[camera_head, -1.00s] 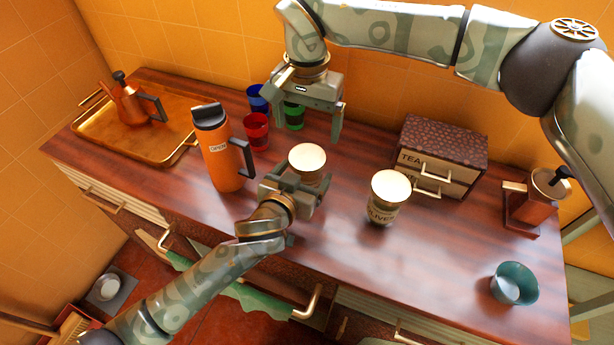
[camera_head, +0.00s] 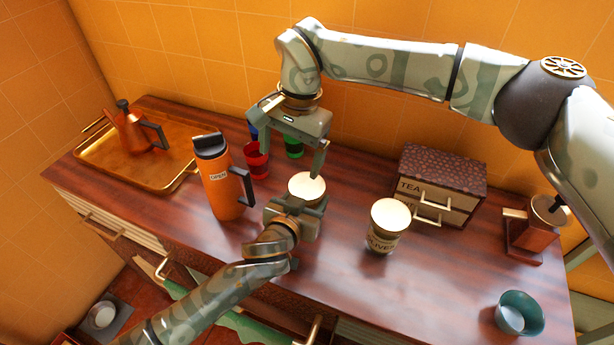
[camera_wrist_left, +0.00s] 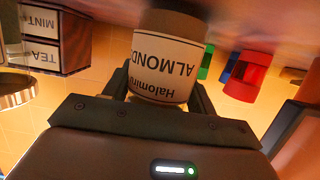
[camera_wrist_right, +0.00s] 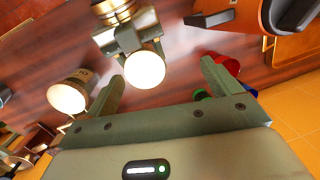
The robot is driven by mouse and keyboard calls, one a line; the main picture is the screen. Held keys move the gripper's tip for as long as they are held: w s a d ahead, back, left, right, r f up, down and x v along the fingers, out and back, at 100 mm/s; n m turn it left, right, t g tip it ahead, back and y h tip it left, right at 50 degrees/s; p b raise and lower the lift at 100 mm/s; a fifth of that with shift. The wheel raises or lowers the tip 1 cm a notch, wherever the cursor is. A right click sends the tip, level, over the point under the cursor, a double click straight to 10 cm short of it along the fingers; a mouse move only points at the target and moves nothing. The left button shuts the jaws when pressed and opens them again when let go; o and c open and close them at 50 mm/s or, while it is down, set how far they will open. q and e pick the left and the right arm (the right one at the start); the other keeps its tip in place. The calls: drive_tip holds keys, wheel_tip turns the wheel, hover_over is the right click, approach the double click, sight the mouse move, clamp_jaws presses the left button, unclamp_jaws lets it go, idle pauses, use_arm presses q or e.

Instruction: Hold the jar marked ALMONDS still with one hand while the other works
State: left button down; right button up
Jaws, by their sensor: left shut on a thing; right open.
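The jar marked ALMONDS stands on the counter; its pale round lid (camera_head: 307,186) shows in the head view. Its label (camera_wrist_left: 167,65) appears upside down in the left wrist view. My left gripper (camera_head: 297,211) is shut around the jar's body, below the lid. My right gripper (camera_head: 290,150) is open and empty, above and behind the jar, fingers pointing down. In the right wrist view the ALMONDS lid (camera_wrist_right: 145,70) shows between the open fingers, apart from them.
An OLIVES jar (camera_head: 384,242) stands right of the held jar. An orange flask (camera_head: 222,190) stands to the left, and red (camera_head: 256,160), blue and green cups behind. A TEA drawer box (camera_head: 440,185), grinder (camera_head: 535,228) and teal bowl (camera_head: 519,314) are right.

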drive_tip(key=a+r+m+y, duration=1)
drive_tip(key=a+m+y, duration=0.15)
drive_tip(key=a, duration=0.35)
drive_tip(key=w+d+r+m+t+y, duration=0.1)
drive_tip(key=w+r+m+t, duration=0.4)
drive_tip(key=m, duration=0.7)
drive_tip(key=w+r+m+t+y, duration=0.2)
drive_tip(key=w+r+m+t, duration=0.35)
drive_tip(key=m, duration=0.75)
drive_tip(key=w+d+f+m+t+h, duration=0.4)
drive_tip(key=m+h, duration=0.3)
drive_tip(key=m, duration=0.7)
drive_tip(key=m+g+h, duration=0.9)
drive_tip(key=m+g, duration=0.5)
drive_tip(key=m, duration=1)
hover_over(307, 185)
drive_tip(key=f, duration=1.6)
drive_tip(key=shift+w+a+f, duration=0.15)
drive_tip(key=shift+w+f, duration=0.1)
drive_tip(key=shift+f, duration=0.15)
drive_tip(key=shift+s+f+m, duration=0.1)
drive_tip(key=shift+s+m, duration=0.1)
drive_tip(key=shift+m, duration=0.15)
wheel_tip(307, 185, down, 8)
drive_tip(key=shift+s+r, duration=0.1)
